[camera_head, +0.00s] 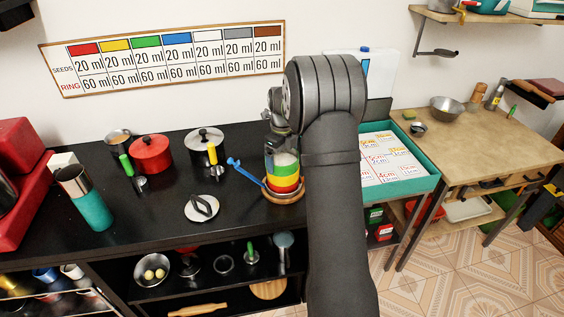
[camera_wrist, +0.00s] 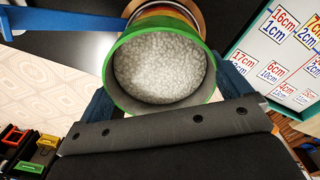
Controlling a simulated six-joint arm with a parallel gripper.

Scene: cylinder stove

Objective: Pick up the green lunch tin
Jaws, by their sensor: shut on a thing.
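The green lunch tin (camera_head: 285,170) is the green band in a stack near the right end of the black counter, with a pale section above it. Yellow and red tiers (camera_head: 284,187) show below it, over a round wooden board (camera_head: 270,196). In the wrist view the tin's green rim (camera_wrist: 112,82) is seen from above, and white grains fill it. My gripper (camera_wrist: 168,98) is shut on the tin, with a blue finger on either side. In the head view my gripper (camera_head: 283,148) is at the top of the stack, partly hidden by my arm. I cannot tell whether the tin is lifted.
A blue-handled tool (camera_head: 246,172) lies left of the stack; its handle is close by. A teal-edged tray (camera_head: 405,187) with number cards is on the right.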

